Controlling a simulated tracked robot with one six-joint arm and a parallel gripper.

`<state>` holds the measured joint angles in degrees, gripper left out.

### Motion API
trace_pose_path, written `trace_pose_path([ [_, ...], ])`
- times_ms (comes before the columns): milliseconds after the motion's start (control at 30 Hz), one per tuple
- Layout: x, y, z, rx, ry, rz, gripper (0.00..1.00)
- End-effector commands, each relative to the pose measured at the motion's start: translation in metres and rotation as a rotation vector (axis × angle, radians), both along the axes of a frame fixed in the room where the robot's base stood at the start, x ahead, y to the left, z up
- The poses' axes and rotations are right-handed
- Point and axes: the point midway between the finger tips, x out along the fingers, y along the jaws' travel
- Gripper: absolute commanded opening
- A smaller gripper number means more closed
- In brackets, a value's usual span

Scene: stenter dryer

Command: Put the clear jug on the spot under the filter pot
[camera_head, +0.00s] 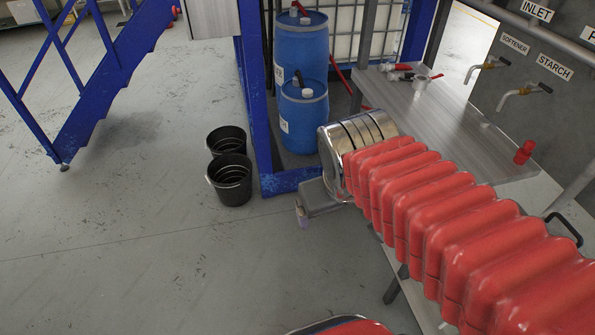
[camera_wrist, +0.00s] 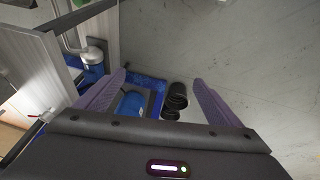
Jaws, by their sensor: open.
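My gripper (camera_wrist: 160,77) is open and empty in the wrist view, its two purple fingers spread wide above the floor. In the head view only a small part of my gripper (camera_head: 302,214) shows, below the shiny wrist and left of the grey bench. I cannot make out the clear jug in either view. I cannot make out a filter pot or the spot under it with certainty. A small whitish fitting with a red part (camera_head: 421,85) sits on the far part of the bench, too small to identify. My red bellows arm hides much of the bench.
The grey bench (camera_head: 440,125) carries a red piece (camera_head: 523,152) near its right side, below taps labelled SOFTENER and STARCH. Blue drums (camera_head: 304,115) stand behind a blue frame. Two black buckets (camera_head: 230,180) stand on the floor. Blue stairs (camera_head: 95,85) rise at left.

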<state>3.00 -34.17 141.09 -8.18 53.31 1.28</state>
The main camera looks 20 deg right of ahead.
Motion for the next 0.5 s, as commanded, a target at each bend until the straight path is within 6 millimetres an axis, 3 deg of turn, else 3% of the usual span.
trace_pose_path([
  [200, -0.008, 0.035, 0.022, 0.1, -0.123, 0.034, 0.88],
  [500, -0.011, 0.044, 0.027, 0.127, -0.149, 0.042, 0.88],
])
